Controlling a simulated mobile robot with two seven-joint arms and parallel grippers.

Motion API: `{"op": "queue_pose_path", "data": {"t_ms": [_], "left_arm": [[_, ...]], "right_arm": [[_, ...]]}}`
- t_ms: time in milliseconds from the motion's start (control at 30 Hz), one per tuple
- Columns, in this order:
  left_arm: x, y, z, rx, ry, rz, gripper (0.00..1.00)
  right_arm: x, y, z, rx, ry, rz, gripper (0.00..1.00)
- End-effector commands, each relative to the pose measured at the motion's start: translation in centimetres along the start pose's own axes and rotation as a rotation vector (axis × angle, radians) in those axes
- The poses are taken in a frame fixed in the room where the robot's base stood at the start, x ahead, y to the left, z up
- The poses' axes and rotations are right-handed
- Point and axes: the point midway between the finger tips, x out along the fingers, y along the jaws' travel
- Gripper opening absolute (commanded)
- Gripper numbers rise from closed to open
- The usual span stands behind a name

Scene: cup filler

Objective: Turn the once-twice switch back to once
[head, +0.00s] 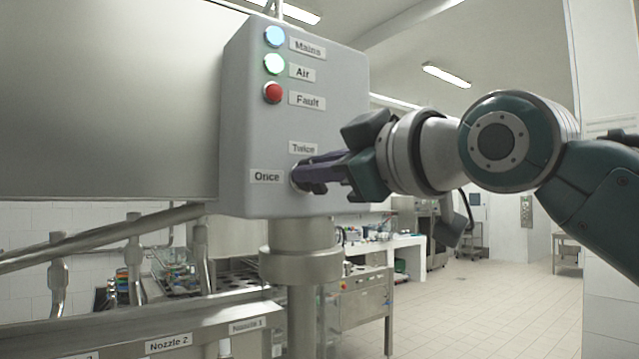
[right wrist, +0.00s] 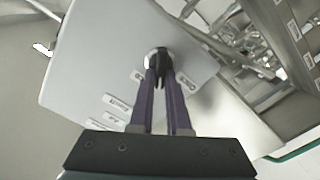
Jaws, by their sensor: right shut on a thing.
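The once-twice switch sits low on the front of a grey control box (head: 270,130), between the "Once" label (head: 266,177) on its left and the "Twice" label (head: 303,148) above it. My right gripper (head: 308,176) reaches in from the right and is shut on the switch, covering most of it in the head view. In the right wrist view the switch (right wrist: 159,60) shows as a dark knob on a round silvery base, between the tips of the purple fingers. Which label the knob points to is hard to tell. My left gripper is not in view.
A steel post (head: 300,258) carries the box. Pipes and nozzle labels (head: 169,343) lie at lower left. Open floor (head: 480,305) lies right.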

Motion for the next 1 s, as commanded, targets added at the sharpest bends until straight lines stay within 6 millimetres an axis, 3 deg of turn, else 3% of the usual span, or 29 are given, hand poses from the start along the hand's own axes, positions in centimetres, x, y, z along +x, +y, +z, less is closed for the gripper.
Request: {"op": "queue_pose_path", "data": {"t_ms": [400, 1000], "left_arm": [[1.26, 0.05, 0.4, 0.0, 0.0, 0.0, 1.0], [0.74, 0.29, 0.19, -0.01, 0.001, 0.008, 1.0]], "right_arm": [[-0.03, -0.41, 0.08, -0.402, 0.0, 0.001, 0.0], [-0.01, -0.91, 0.29, -0.876, 0.002, -0.001, 0.0]]}}
